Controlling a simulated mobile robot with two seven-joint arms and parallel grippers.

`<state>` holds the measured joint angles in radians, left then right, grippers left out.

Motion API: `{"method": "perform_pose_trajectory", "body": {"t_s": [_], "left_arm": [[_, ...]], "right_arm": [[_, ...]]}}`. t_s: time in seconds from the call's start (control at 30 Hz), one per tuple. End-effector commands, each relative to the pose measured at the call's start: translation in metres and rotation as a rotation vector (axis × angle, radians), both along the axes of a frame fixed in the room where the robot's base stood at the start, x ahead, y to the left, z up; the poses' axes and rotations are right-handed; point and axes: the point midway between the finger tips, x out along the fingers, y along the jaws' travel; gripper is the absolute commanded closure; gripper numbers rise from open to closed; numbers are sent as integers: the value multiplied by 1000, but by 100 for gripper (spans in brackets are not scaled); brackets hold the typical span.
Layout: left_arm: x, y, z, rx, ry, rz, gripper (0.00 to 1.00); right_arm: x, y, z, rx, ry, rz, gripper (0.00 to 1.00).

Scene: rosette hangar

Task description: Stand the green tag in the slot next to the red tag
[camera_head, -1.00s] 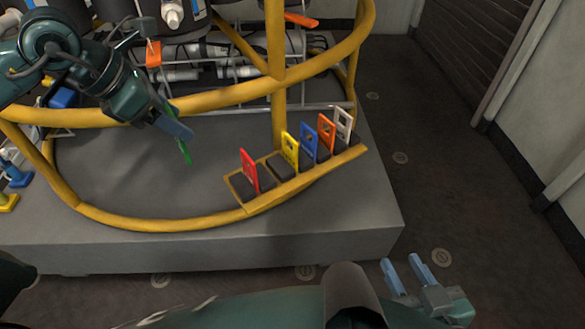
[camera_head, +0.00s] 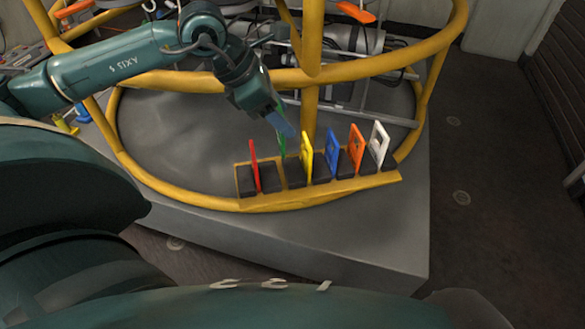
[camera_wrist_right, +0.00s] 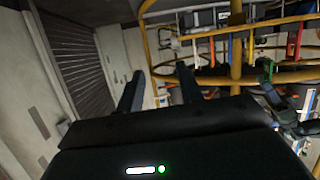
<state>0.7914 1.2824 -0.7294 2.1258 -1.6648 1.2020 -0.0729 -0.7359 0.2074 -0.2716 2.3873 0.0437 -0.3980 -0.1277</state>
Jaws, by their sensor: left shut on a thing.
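The green tag (camera_head: 282,145) is in my left gripper (camera_head: 285,132), whose fingers partly cover it. It is held upright, just behind or above the yellow slotted rack (camera_head: 330,191); I cannot tell whether its lower edge touches the rack. The red tag (camera_head: 254,165) stands upright in the rack near its left end, to the left of the green tag. Dark slot blocks lie between the red and yellow tags. My right gripper (camera_wrist_right: 158,88) is open and empty in the right wrist view, away from the rack.
The yellow tag (camera_head: 307,156), blue tag (camera_head: 332,152), orange tag (camera_head: 356,150) and white tag (camera_head: 379,145) stand to the right in the rack. A yellow tubular frame (camera_head: 200,83) passes behind and around the rack on a grey platform (camera_head: 390,235).

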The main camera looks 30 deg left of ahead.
Motion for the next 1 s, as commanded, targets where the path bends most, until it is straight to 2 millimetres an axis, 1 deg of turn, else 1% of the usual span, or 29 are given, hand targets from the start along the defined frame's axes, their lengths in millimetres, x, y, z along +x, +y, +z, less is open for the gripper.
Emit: {"method": "perform_pose_trajectory", "body": {"t_s": [0.03, 0.1, 0.2, 0.33, 0.5, 0.6, 0.7, 0.87, 1.0], "left_arm": [[-1, 0, -13, 0, 6, 1, 66], [-1, 0, -25, 1, 5, 2, 66], [-1, 0, -38, -1, 5, 2, 66], [0, 1, -49, 0, 3, 2, 66], [-1, 0, -78, 0, 6, 0, 66], [-1, 0, -89, 0, 3, 0, 66], [0, 0, -92, 0, 2, 0, 66], [0, 0, -92, 0, 2, 0, 66], [0, 0, -96, 0, 2, 0, 66]], "right_arm": [[0, 1, -4, -5, 0, 5, 64], [1, 2, -7, -12, -1, 9, 64], [2, 2, -8, -16, -9, 12, 64], [3, 3, -9, -19, -20, 14, 64], [6, 3, -10, -16, -60, 13, 64], [7, 3, -9, -16, -80, 12, 64], [7, 3, -7, -16, -88, 13, 64], [7, 3, -7, -15, -89, 13, 64], [8, 3, -10, -15, -100, 11, 64]]}}
